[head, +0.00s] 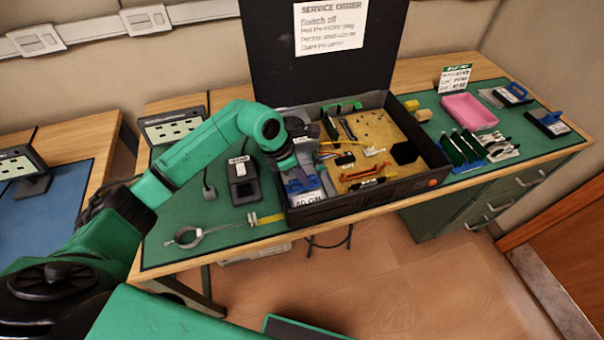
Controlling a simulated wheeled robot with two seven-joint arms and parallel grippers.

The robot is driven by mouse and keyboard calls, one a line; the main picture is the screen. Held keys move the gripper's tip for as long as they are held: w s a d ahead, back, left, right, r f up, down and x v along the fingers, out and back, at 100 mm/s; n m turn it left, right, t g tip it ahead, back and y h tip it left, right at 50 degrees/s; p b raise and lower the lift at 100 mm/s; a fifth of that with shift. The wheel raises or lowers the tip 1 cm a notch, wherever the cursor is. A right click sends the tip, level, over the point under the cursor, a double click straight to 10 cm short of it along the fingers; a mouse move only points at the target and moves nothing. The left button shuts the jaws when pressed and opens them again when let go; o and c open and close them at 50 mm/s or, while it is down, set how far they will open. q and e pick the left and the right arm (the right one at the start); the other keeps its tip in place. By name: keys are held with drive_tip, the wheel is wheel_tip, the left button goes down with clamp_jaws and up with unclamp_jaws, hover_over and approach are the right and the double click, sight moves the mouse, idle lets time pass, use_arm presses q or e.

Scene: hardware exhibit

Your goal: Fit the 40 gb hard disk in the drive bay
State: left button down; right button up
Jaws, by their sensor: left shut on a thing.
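The 40 GB hard disk (308,197) has a blue top part and a white label. It sits at the left front of the open black computer case (345,208), where the drive bay is. My left gripper (296,178) is over the disk and shut on it, with the fingers partly hidden by the wrist. The bay itself is mostly covered by the disk and gripper, so I cannot tell how deep the disk sits. My right gripper is not in view.
A service order sheet (330,27) hangs on the black panel behind the case. A black device (243,182) and a wrist strap (186,237) lie left. A pink tray (468,111), upright cards (466,148) and other drives (547,122) stand right on the green mat.

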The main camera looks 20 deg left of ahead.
use_arm(q)
drive_tip(key=shift+r, duration=0.1)
idle(0.8)
drive_tip(key=c, duration=0.8)
unclamp_jaws()
drive_tip(key=shift+o, duration=0.2)
drive_tip(key=o, duration=0.3)
drive_tip(key=shift+r, duration=0.55)
drive_tip(key=shift+r+p, duration=2.1)
drive_tip(key=shift+r, duration=0.9)
